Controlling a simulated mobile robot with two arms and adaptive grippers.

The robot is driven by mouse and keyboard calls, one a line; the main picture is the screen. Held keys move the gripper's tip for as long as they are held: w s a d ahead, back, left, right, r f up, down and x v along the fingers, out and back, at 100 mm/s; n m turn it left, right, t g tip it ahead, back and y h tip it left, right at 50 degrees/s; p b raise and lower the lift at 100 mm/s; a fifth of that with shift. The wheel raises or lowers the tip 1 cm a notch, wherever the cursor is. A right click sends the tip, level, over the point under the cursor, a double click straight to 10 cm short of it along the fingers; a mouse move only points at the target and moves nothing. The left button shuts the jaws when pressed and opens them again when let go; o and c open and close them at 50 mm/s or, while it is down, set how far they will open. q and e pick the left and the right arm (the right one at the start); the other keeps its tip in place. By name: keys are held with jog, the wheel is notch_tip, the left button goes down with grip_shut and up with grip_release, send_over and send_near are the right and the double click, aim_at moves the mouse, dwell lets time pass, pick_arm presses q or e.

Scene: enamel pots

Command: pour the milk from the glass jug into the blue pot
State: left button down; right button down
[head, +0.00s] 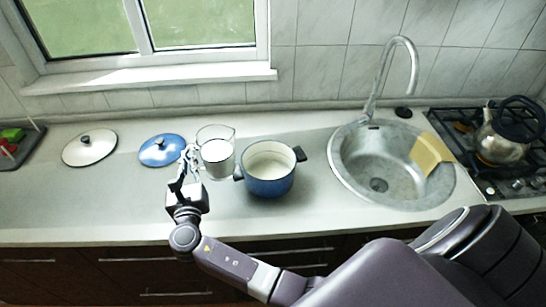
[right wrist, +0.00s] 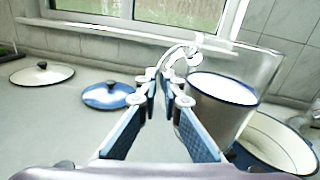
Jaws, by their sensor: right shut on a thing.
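The glass jug (head: 217,158) stands upright, with white milk inside, just left of the blue pot (head: 268,186). My right gripper (head: 187,163) is at the jug's left side, shut on its handle. In the right wrist view the fingers (right wrist: 163,82) close on the curved handle, and the jug (right wrist: 222,112) fills the right side. Whether the jug touches the counter is unclear. The blue pot is open, with a pale inside and dark handles; its rim also shows in the right wrist view (right wrist: 285,140), partly hidden by the jug. My left gripper is not in view.
A blue lid (head: 160,150) and a white lid (head: 90,147) lie on the counter to the left. A steel sink (head: 350,165) with a tall faucet (head: 383,75) is right of the pot. A kettle (head: 503,147) stands on the stove. The front left counter is clear.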

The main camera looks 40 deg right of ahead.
aim_at(196, 146)
jog(key=shift+r, duration=0.3)
jog(key=shift+s+d+r+m+p, duration=0.2)
jog(key=shift+d+r+m+p, duration=0.15)
jog(key=shift+r, duration=0.2)
jog(key=shift+d+r+m+p, duration=0.15)
jog(key=shift+r+m+p, duration=0.25)
jog(key=shift+r+m, duration=0.3)
jog(key=shift+s+d+r+m+y, duration=0.15)
jog(key=shift+d+r+m+y, duration=0.15)
jog(key=shift+d+r+m, duration=0.4)
jog(key=shift+s+d+m, duration=0.1)
jog(key=shift+d+m, duration=0.05)
jog(key=shift+m, duration=0.1)
jog(key=shift+d+g, duration=0.15)
jog(key=shift+g, duration=0.15)
jog(key=shift+d+m, duration=0.35)
jog(key=shift+m, duration=0.25)
jog(key=shift+s+d+r+m, duration=0.1)
jog(key=shift+d+r+m, duration=0.15)
jog(key=shift+d+m, duration=0.2)
jog(key=shift+s+d+r+m+y, duration=0.25)
jog(key=shift+d+m+y, duration=0.1)
jog(key=shift+d, duration=0.2)
jog(key=shift+w, duration=0.1)
jog(key=shift+m, duration=0.3)
